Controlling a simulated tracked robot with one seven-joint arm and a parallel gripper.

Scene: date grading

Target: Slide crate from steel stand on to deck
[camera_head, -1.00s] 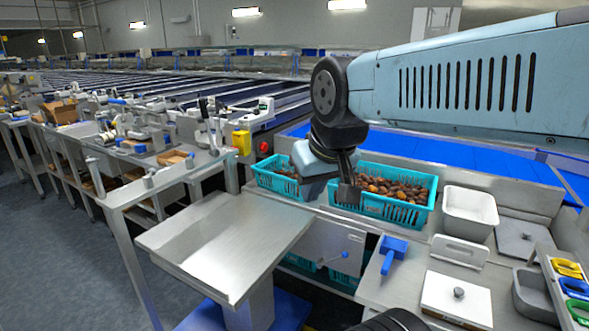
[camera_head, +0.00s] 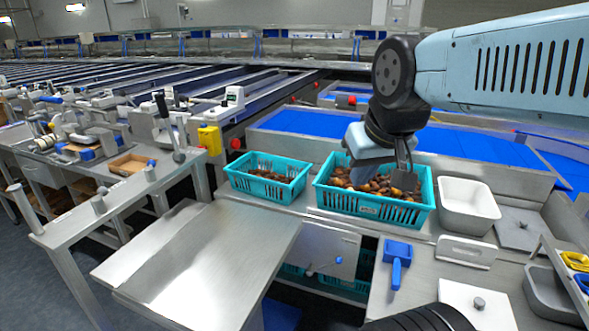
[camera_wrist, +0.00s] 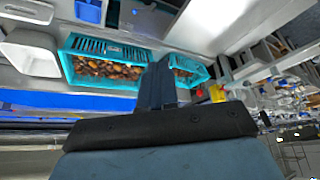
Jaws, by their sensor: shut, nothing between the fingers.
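Two teal slotted crates of brown dates stand side by side on a steel surface: a left crate (camera_head: 268,184) and a larger right crate (camera_head: 368,205). In the wrist view the right crate (camera_wrist: 88,46) is at left and the left crate (camera_wrist: 203,72) at right.
A white tub (camera_head: 468,205) stands right of the right crate, with a blue-handled tool (camera_head: 397,258) in front. Blue belts (camera_head: 310,122) run behind the crates. A steel bench (camera_head: 75,215) with equipment stands at left. The plate is bare.

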